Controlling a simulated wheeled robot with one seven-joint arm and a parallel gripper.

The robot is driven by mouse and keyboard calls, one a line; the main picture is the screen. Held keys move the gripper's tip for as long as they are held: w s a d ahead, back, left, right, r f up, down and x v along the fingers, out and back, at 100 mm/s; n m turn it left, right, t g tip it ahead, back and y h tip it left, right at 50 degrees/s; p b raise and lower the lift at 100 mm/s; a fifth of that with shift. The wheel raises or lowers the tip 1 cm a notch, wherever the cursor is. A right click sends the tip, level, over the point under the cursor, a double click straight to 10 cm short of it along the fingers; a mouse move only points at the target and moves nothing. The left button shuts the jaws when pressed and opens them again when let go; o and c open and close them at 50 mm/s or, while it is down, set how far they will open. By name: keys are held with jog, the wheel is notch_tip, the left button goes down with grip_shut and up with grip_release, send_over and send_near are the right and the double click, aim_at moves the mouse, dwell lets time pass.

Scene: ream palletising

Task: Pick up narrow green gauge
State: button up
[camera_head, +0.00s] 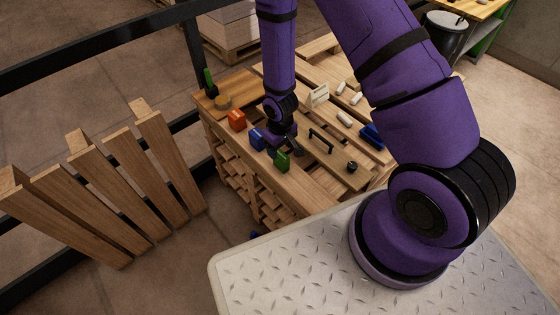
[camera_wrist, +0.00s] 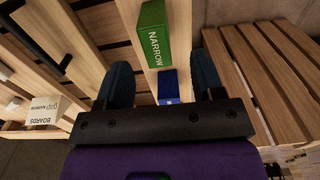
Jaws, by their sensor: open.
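The narrow green gauge (camera_head: 282,161) is a small upright green block near the front edge of the wooden pallet stand. In the wrist view the green gauge (camera_wrist: 153,35) shows the label "NARROW" and lies just beyond my fingertips. My gripper (camera_head: 284,146) is over the stand, close beside the green gauge and a blue block. In the wrist view my gripper (camera_wrist: 163,66) is open with nothing held. Part of the blue block (camera_wrist: 168,86) shows between its fingers, lower in the picture; the height gap is unclear.
An orange block (camera_head: 236,120) and the blue block (camera_head: 257,139) stand in a row with the green gauge. A black handle (camera_head: 321,138), a black knob (camera_head: 352,167), white pieces and a small sign (camera_head: 319,95) are on the slats. Wooden slats (camera_head: 95,190) lean at left.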

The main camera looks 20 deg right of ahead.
aim_at(281, 161)
jog(key=shift+d+f, duration=0.2)
jog(key=shift+f, duration=3.8)
jog(key=c, duration=1)
